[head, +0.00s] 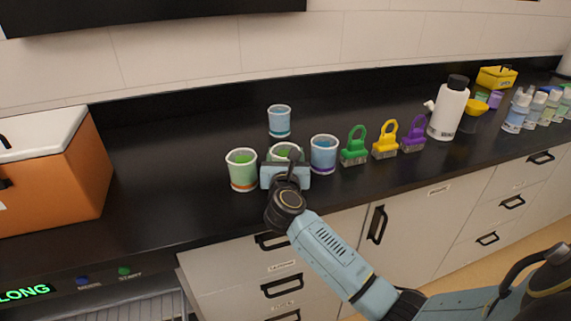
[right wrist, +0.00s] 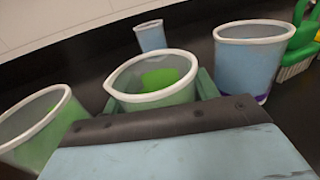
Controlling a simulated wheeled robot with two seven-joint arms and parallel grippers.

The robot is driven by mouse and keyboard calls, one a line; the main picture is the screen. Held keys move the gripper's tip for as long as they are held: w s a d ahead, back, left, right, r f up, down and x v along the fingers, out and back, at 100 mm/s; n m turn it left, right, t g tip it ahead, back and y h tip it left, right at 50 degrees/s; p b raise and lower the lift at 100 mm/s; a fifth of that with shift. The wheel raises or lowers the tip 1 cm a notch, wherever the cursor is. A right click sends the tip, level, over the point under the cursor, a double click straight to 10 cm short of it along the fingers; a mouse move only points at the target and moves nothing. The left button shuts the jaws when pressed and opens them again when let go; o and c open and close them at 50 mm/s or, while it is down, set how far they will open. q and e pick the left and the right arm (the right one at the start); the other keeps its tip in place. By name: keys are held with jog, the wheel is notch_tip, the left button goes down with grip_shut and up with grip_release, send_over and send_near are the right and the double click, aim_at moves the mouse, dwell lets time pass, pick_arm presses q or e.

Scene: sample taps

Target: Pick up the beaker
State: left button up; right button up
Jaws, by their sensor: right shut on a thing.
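Several beakers stand on the black counter. The one at my right gripper (head: 286,167) is a beaker with green contents (head: 285,151), mostly hidden behind the gripper in the head view. In the right wrist view this beaker (right wrist: 150,78) sits between the fingers, with its white rim and green inside showing. The gripper is shut on it. I cannot tell whether its base is clear of the counter. Another green beaker (head: 242,171) with an orange band stands to the left. A blue beaker (head: 323,155) stands to the right, and a smaller-looking blue beaker (head: 279,122) behind. My left gripper is not in view.
Green (head: 354,147), yellow (head: 385,141) and purple (head: 413,136) brushes stand to the right, then a white bottle (head: 449,110) and several small bottles. An orange box (head: 62,180) is at the left. The counter (head: 170,160) between box and beakers is clear.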

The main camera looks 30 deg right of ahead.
jog(key=shift+r, duration=0.15)
